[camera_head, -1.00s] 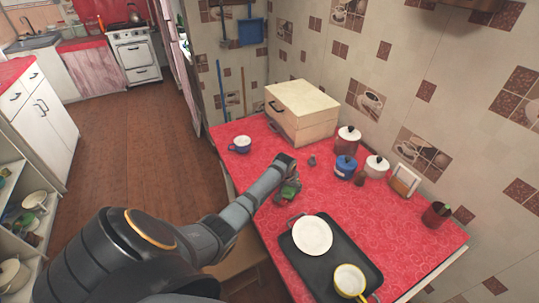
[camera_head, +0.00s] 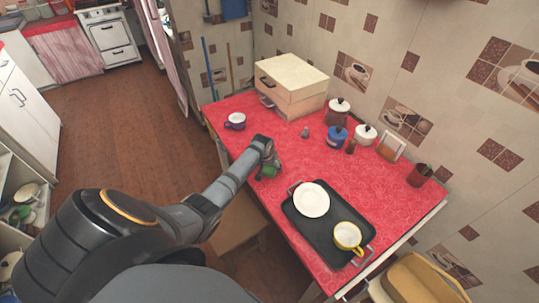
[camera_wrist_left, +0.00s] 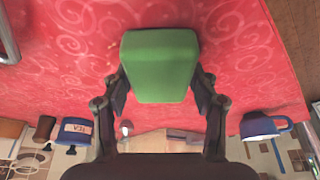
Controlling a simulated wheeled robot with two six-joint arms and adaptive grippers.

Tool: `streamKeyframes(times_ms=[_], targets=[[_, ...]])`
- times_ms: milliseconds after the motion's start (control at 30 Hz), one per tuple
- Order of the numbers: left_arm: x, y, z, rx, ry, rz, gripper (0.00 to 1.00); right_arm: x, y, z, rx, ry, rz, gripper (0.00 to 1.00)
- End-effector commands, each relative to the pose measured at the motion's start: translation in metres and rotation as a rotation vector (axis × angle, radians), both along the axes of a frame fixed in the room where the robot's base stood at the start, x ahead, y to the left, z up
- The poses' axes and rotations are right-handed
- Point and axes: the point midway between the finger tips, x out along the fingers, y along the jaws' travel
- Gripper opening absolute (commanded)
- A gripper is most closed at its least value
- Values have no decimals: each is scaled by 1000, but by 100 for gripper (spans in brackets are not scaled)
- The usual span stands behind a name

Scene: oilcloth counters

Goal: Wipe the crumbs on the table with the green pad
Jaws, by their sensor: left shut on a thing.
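The green pad (camera_wrist_left: 160,65) fills the middle of the left wrist view, between the two fingers of my left gripper (camera_wrist_left: 161,92), which is shut on it. In the head view the left gripper (camera_head: 267,168) holds the pad (camera_head: 268,173) low at the red table (camera_head: 230,145), near its left edge, between the mug and the tray. I cannot tell whether the pad touches the cloth. My right gripper is not in view.
A dark tray (camera_head: 318,232) with a white plate (camera_head: 312,199) and yellow cup (camera_head: 347,237) lies right of the gripper. A blue-white mug (camera_head: 235,121) stands behind-left. A wooden box (camera_head: 292,80), lidded jars (camera_head: 337,136) and a red cup (camera_head: 419,175) line the wall.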

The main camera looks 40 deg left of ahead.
Motion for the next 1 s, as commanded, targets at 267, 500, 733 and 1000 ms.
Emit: streamKeyframes(times_ms=[267,500,733,1000], targets=[[4,2,43,1,-8,-3,26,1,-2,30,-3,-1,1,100],[7,3,65,2,-9,-3,26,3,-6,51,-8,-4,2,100],[9,4,79,1,-9,-3,26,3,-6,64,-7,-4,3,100],[9,4,78,2,-9,-3,26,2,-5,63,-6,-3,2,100]])
